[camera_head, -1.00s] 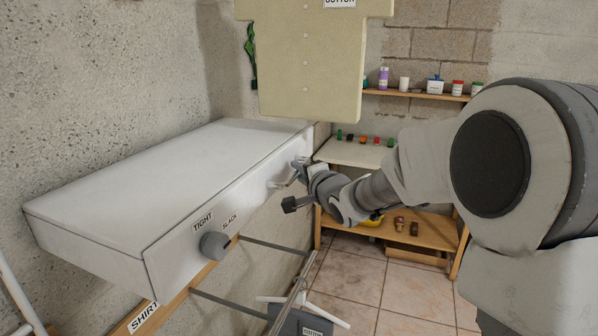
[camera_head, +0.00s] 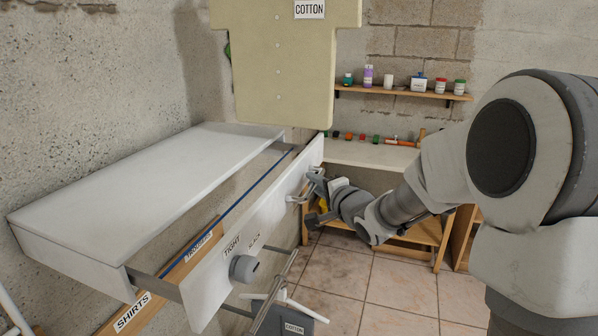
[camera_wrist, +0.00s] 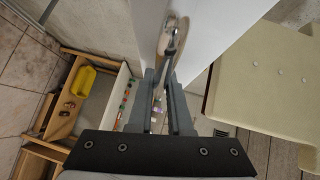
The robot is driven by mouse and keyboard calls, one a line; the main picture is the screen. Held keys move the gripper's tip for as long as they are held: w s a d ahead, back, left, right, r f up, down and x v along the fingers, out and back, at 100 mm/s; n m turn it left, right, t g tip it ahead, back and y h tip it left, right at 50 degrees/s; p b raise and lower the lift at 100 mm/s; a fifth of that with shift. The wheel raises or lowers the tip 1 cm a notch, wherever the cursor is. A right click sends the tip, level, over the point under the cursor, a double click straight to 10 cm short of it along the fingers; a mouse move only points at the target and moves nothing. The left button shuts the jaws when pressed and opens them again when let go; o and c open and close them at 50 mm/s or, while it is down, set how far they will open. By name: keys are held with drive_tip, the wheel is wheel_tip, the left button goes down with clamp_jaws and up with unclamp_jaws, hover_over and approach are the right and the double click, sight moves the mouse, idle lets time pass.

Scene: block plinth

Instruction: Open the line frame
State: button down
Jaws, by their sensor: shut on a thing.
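The line frame's white front panel (camera_head: 275,217) stands out from its white wall box (camera_head: 130,175), with an open gap between them. A blue line (camera_head: 232,212) runs along inside the gap. A grey knob (camera_head: 243,268) sits on the panel beside the words TIGHT and SLACK. My gripper (camera_head: 308,190) is shut on the metal handle (camera_head: 317,178) near the panel's far end. In the wrist view the handle (camera_wrist: 171,42) shows between the fingers (camera_wrist: 166,88), against the white panel. The exact contact is partly hidden.
A cream shirt-shaped board (camera_head: 285,60) labelled COTTON hangs behind the frame. A shelf (camera_head: 400,92) with small pots is on the back wall, above a wooden bench (camera_head: 372,154). A wooden rail (camera_head: 133,312) labelled SHIRTS lies below the frame. Tiled floor is open at centre right.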

drive_tip(key=s+d+p, duration=0.3)
drive_tip(key=d, duration=0.4)
drive_tip(key=s+d+p, duration=0.3)
drive_tip(key=d+p, duration=0.1)
drive_tip(key=d, duration=0.4)
drive_tip(key=c, duration=0.8)
unclamp_jaws()
drive_tip(key=shift+c, duration=0.2)
drive_tip(key=shift+a, duration=0.1)
drive_tip(key=shift+s, duration=0.15)
drive_tip(key=v, duration=1.7)
drive_tip(key=shift+r, duration=0.1)
